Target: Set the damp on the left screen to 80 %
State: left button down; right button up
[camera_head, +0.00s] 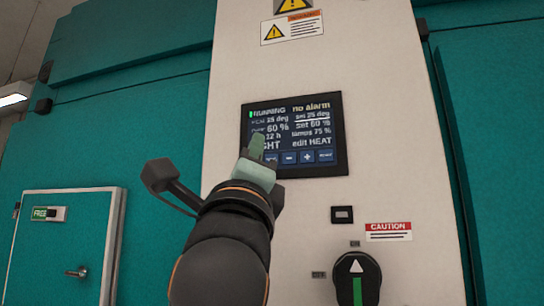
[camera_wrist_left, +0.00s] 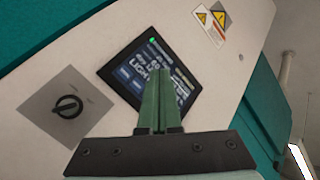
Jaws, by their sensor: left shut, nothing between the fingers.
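One dark screen (camera_head: 310,132) is set in the white panel; no other screen is in view. It reads RUNNING, no alarm, "set 25 deg" underlined, 60 %, "set 60 %", "lamps 75 %" and "edit HEAT". Along its bottom are a minus button (camera_head: 289,158), a plus button (camera_head: 307,157) and a right button with small, unclear lettering. My left gripper (camera_head: 257,145) is shut and empty, in front of the screen's lower left, and hides part of the text and the leftmost button. In the left wrist view its closed fingers cover part of the screen (camera_wrist_left: 122,72). I cannot tell whether they touch it.
Below the screen are a small black switch (camera_head: 343,214), a caution label (camera_head: 388,231) and a rotary knob (camera_head: 356,280) with a green stripe. A teal door (camera_head: 60,255) marked FREE is at the lower left. Warning signs (camera_head: 292,27) are above the screen.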

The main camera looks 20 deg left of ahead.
aim_at(272, 148)
pick_arm(q)
jog(key=shift+w+d+p, duration=0.1)
jog(key=shift+w+p, duration=0.6)
jog(key=shift+w, duration=2.05)
jog(key=shift+w, duration=0.2)
jog(key=shift+w, duration=0.25)
jog(key=shift+w+p, duration=0.3)
jog(key=shift+p, duration=0.1)
jog(key=shift+s, duration=0.15)
dwell(0.4)
jog(key=shift+s, duration=0.6)
jog(key=shift+s, duration=0.1)
jog(key=shift+s+b, duration=0.75)
jog(key=shift+s, duration=1.65)
